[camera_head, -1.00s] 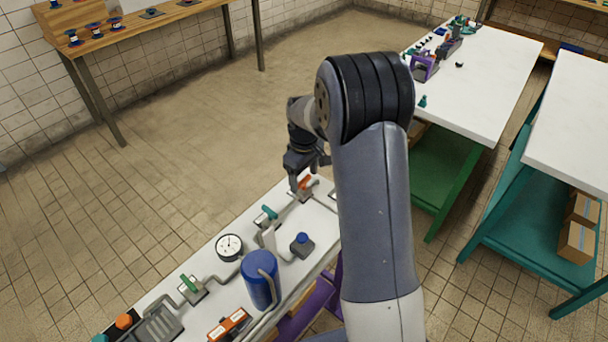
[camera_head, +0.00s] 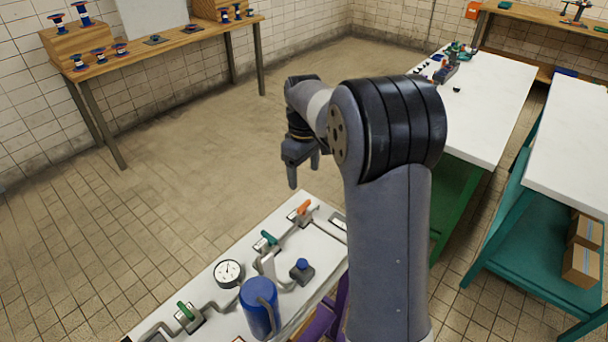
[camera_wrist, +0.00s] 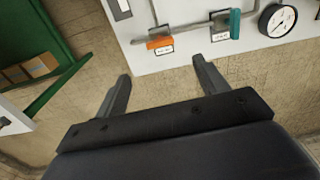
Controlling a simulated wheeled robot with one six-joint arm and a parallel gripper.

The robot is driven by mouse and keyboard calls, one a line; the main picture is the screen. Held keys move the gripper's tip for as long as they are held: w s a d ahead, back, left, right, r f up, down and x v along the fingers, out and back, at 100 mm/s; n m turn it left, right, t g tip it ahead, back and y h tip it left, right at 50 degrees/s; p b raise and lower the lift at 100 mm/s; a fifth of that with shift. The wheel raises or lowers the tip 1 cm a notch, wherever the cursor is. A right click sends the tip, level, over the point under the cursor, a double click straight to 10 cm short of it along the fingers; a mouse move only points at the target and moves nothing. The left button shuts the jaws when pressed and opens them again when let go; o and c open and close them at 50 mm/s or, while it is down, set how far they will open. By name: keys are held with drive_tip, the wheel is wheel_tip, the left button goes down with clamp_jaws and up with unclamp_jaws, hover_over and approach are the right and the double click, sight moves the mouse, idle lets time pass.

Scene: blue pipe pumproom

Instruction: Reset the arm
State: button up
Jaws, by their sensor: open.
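My gripper (camera_head: 304,170) is open and empty. In the head view it hangs with its fingers down, above and behind the far end of the white bench (camera_head: 222,310), clear of everything. In the wrist view my gripper (camera_wrist: 160,85) shows two spread fingers over bare floor, with the bench edge beyond the fingertips. The orange-handled valve (camera_head: 303,208) is the nearest part on the bench. It also shows in the wrist view (camera_wrist: 159,42), apart from the fingers.
The bench holds a teal-handled valve (camera_head: 268,238), a dial gauge (camera_head: 228,273), a blue cylinder (camera_head: 259,306) and a green-handled valve (camera_head: 186,311). A white-topped green table (camera_head: 492,110) and a teal table (camera_head: 575,140) stand at right. A wooden table (camera_head: 185,38) stands back left. Open floor lies between.

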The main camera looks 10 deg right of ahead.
sight(304, 204)
wheel_tip(304, 204, down, 11)
drive_tip(key=shift+r, duration=0.1)
idle(0.6)
idle(0.4)
drive_tip(key=shift+p, duration=0.3)
drive_tip(key=m, duration=0.5)
drive_tip(key=shift+p, duration=0.3)
drive_tip(key=m+p, duration=0.1)
drive_tip(key=m, duration=0.3)
drive_tip(key=shift+m, duration=0.3)
drive_tip(key=m+p, duration=0.1)
drive_tip(key=m, duration=0.3)
drive_tip(key=shift+m, duration=0.4)
drive_tip(key=m+p, duration=0.2)
drive_tip(key=m, duration=0.2)
drive_tip(key=shift+r, duration=0.9)
